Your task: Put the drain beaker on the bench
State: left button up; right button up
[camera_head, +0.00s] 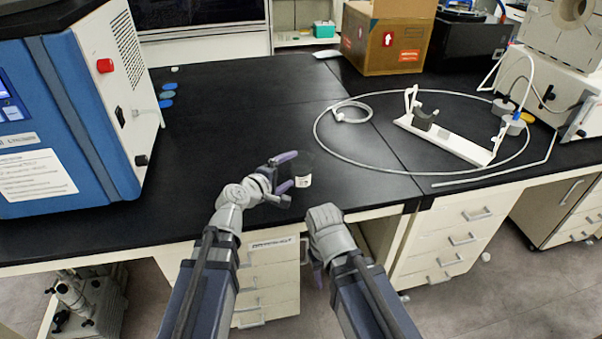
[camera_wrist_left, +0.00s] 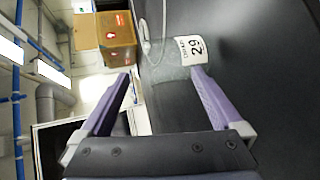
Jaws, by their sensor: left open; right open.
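The drain beaker (camera_head: 304,170) is a clear vessel with a white label. It appears to stand upright on the black bench (camera_head: 240,110), near the front edge. In the left wrist view the beaker (camera_wrist_left: 190,47) shows a label reading 29. My left gripper (camera_head: 291,172) is open, its purple fingers pointing at the beaker from the left; it also shows in the left wrist view (camera_wrist_left: 161,72). The beaker is at the fingertips; I cannot tell whether they touch it. My right gripper (camera_head: 318,275) hangs low in front of the bench edge, its fingers mostly hidden by the wrist.
A blue and white machine (camera_head: 75,120) fills the bench's left side. A thin tube (camera_head: 335,155) loops around a white stand (camera_head: 445,140) on the right. A cardboard box (camera_head: 385,40) stands at the back. The bench middle is clear behind the beaker.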

aim_at(307, 161)
pick_arm(q)
jog(key=n, duration=0.4)
jog(key=shift+w+d+f, duration=0.15)
jog(key=shift+w, duration=0.1)
jog(key=n, duration=0.5)
jog(key=shift+w+d+f+n, duration=0.1)
jog(key=shift+w+n, duration=0.15)
jog(key=shift+n, duration=0.15)
jog(key=n, duration=0.3)
jog(key=shift+w+d+f+b, duration=0.1)
jog(key=shift+w+b, duration=0.05)
jog(key=shift+b, duration=0.15)
jog(key=n, duration=0.4)
jog(key=shift+w+d+n, duration=0.15)
jog(key=shift+w+n, duration=0.05)
jog(key=shift+n, duration=0.1)
jog(key=shift+w+f, duration=0.1)
jog(key=shift+b+x, duration=0.45)
jog(key=shift+x, duration=0.8)
jog(key=shift+b+x, duration=0.7)
jog(key=shift+x, duration=1.95)
jog(key=shift+d, duration=0.15)
